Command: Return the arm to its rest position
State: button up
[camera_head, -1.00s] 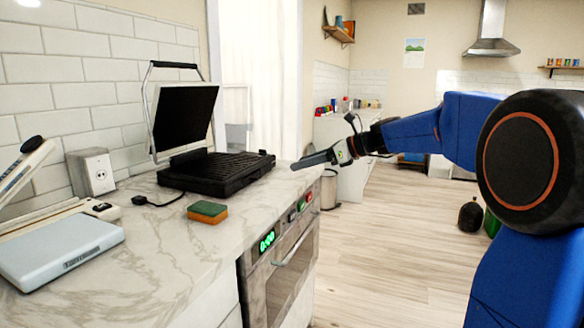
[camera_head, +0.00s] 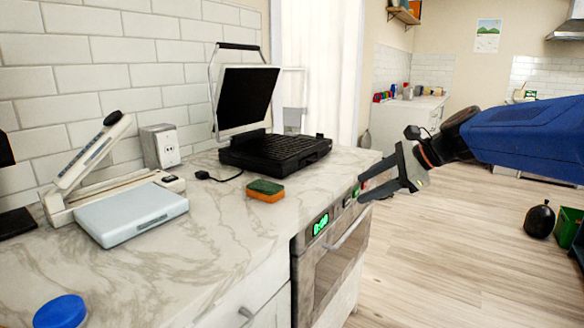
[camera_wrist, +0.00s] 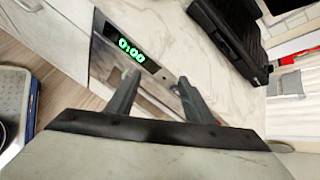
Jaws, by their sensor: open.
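My gripper (camera_head: 383,181) is at the end of my blue arm, on the right in the head view. Its two dark fingers are spread and hold nothing. They point left toward the counter's front edge and the oven (camera_head: 330,256), beside the oven's control strip. In the wrist view the two fingers of my gripper (camera_wrist: 158,97) stand apart, with the oven's green clock display (camera_wrist: 132,50) beyond them. I cannot tell how far the fingertips are from the oven front.
A marble counter (camera_head: 215,240) holds an open black grill (camera_head: 275,150), a green and orange sponge (camera_head: 265,191), a grey scale-like device (camera_head: 130,212) and a blue lid (camera_head: 61,311). A black vase-like object (camera_head: 539,220) stands on the floor at right. The wooden floor between is clear.

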jog(key=s+d+f+n+h, duration=0.2)
jog(key=s+f+n, duration=0.4)
jog(key=s, duration=0.3)
jog(key=s+d+f+n+h, duration=0.3)
jog(key=s+f+n, duration=0.3)
jog(key=s, duration=0.4)
jog(key=s+d+f+n+g+h, duration=0.1)
jog(key=s+d+f+n+h, duration=0.1)
jog(key=s+f+n, duration=0.4)
jog(key=s+h, duration=0.1)
jog(key=s, duration=0.3)
jog(key=shift+d+f+n, duration=0.3)
jog(key=shift+f, duration=0.1)
